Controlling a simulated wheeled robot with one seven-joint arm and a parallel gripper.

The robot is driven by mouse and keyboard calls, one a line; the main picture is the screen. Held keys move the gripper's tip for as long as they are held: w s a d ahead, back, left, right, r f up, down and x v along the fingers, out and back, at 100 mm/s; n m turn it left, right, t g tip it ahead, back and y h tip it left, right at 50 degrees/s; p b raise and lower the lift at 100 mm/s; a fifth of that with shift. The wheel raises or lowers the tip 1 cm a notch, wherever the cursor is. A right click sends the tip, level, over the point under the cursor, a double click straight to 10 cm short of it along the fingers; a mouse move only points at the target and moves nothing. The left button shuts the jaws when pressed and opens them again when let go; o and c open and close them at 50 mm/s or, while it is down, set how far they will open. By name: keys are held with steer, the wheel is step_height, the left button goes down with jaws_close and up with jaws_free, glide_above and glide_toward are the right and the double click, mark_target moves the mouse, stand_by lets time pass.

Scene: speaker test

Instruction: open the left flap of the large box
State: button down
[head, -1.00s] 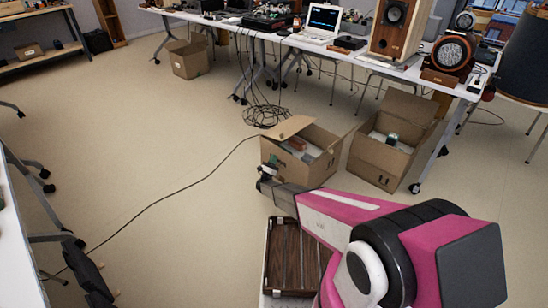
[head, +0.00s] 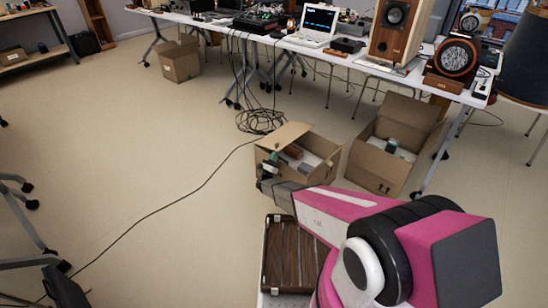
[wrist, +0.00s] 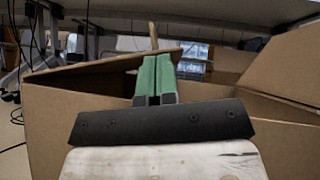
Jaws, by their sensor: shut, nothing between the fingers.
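An open cardboard box (head: 322,178) stands on the floor just beyond my gripper. Its left flap (head: 284,135) stands out, slanting up at the upper left of the opening; the flap also shows in the wrist view (wrist: 100,70). Small items lie inside. My gripper (head: 271,160) is at the box's near left side, close to the flap. In the wrist view its green fingers (wrist: 155,78) are together and empty, in front of the flap's right part. I cannot tell whether they touch the flap or box.
A second open box (head: 378,165) stands close on the right, its tall flap up. A table (head: 340,62) with speakers and a laptop runs behind. Coiled cable (head: 260,121) lies behind the box, with a lead across the floor. Floor at left is mostly clear.

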steer(key=shift+r, duration=0.15)
steer(key=w+a+r+n+g+y, duration=0.1)
steer(key=w+a+r+n+y, duration=0.2)
steer(key=r+n+y, duration=0.5)
steer(key=w+a+r+n+g+y, duration=0.2)
steer(key=w+a+r+n+y, duration=0.25)
steer(key=n, duration=0.45)
steer(key=w+a+r+n+g, duration=0.2)
steer(key=w+a+n+g, duration=0.1)
steer(key=w+a, duration=0.5)
steer(key=shift+w+a+n+g+y, duration=0.2)
steer(key=shift+a+n+g+y, duration=0.35)
steer(key=shift+a, duration=0.9)
